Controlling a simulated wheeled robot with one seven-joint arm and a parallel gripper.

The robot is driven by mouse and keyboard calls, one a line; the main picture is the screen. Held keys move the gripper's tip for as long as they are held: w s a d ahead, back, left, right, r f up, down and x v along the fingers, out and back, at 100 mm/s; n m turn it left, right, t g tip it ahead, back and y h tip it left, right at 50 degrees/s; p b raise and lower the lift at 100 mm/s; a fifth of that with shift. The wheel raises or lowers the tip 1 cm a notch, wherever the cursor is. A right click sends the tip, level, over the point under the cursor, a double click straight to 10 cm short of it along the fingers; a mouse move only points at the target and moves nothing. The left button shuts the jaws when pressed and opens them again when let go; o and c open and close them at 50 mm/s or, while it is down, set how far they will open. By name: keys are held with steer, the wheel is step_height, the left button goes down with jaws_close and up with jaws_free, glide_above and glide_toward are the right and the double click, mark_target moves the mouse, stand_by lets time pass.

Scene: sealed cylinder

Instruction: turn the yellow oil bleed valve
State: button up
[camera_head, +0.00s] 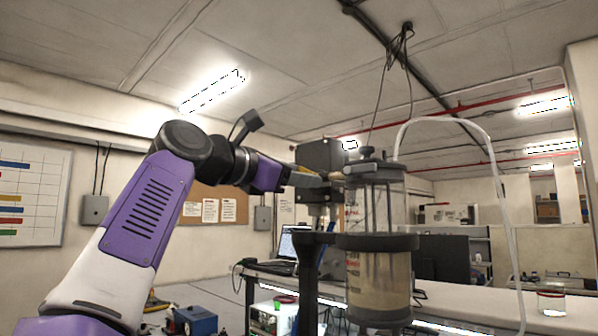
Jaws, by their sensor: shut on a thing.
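The sealed cylinder (378,280) is clear, with a dark collar around its middle and a cloudy tan liquid in its lower part. It hangs upright on a dark stand. The yellow oil bleed valve (337,176) shows only as a small pale yellowish bit at the left of the cylinder's top cap; most of it is hidden by the fingers. My gripper (328,178) reaches in from the left at the height of the cap. Its jaws are shut on the valve. The valve's turn angle is too small to tell.
A dark box (320,155) stands close behind my gripper. A pale hose (490,150) arches from the cylinder's top to the right. Thin cables hang from the ceiling above the cap. A bench (450,300) with a laptop (290,245) and a jar (551,302) lies behind.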

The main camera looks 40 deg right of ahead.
steer(key=shift+f+n+p, duration=0.25)
steer(key=shift+n+p, duration=0.05)
steer(key=shift+n, duration=1)
steer(key=shift+f+n+p, duration=0.2)
steer(key=shift+n+p, duration=0.05)
steer(key=shift+n, duration=1.05)
steer(key=o, duration=1.4)
steer(key=shift+c, duration=0.2)
steer(key=a+b, duration=0.2)
steer(key=a, duration=0.6)
steer(key=shift+s, duration=0.2)
